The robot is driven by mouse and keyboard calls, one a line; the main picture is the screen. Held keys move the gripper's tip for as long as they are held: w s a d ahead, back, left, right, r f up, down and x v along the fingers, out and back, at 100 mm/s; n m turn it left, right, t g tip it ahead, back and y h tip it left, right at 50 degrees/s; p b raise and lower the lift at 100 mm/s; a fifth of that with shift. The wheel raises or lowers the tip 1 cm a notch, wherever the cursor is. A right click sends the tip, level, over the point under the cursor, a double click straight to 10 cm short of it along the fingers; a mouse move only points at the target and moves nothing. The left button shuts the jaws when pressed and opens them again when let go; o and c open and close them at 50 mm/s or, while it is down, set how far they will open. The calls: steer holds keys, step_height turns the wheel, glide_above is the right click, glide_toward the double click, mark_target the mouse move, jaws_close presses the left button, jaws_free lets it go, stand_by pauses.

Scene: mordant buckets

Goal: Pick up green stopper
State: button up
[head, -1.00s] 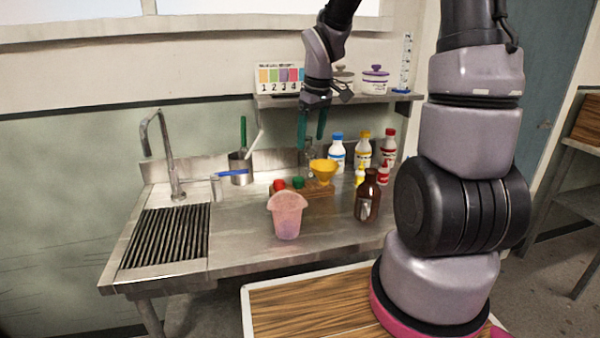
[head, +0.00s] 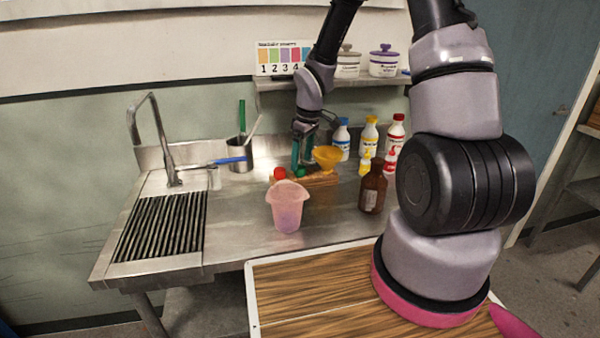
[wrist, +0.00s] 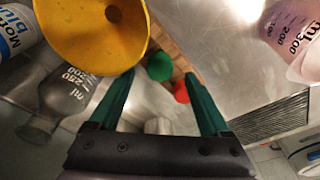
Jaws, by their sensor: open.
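The green stopper (head: 301,172) sits on a small wooden block (head: 322,179) on the steel counter, beside a red stopper (head: 280,173). In the wrist view the green stopper (wrist: 160,67) lies ahead of the fingers, between their lines, with the red stopper (wrist: 182,92) to its lower right. My gripper (head: 302,160) points down just above the green stopper, its teal fingers apart. The wrist view shows my gripper (wrist: 165,92) open, with nothing held between the fingers. The gap in height to the stopper is hard to tell.
A yellow funnel (head: 327,157) stands close right of the fingers; it looms at the upper left in the wrist view (wrist: 92,35). A pink beaker (head: 287,205) is in front, a brown bottle (head: 373,188) to the right. A glass flask (wrist: 68,95) is near the left finger.

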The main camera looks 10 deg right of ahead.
steer(key=shift+w+a+f, duration=0.15)
steer(key=shift+f, duration=1.15)
jaws_close()
step_height(320, 180, up, 10)
steer(key=shift+r, duration=0.15)
step_height(320, 180, up, 5)
glide_above(301, 166)
stand_by(0.5)
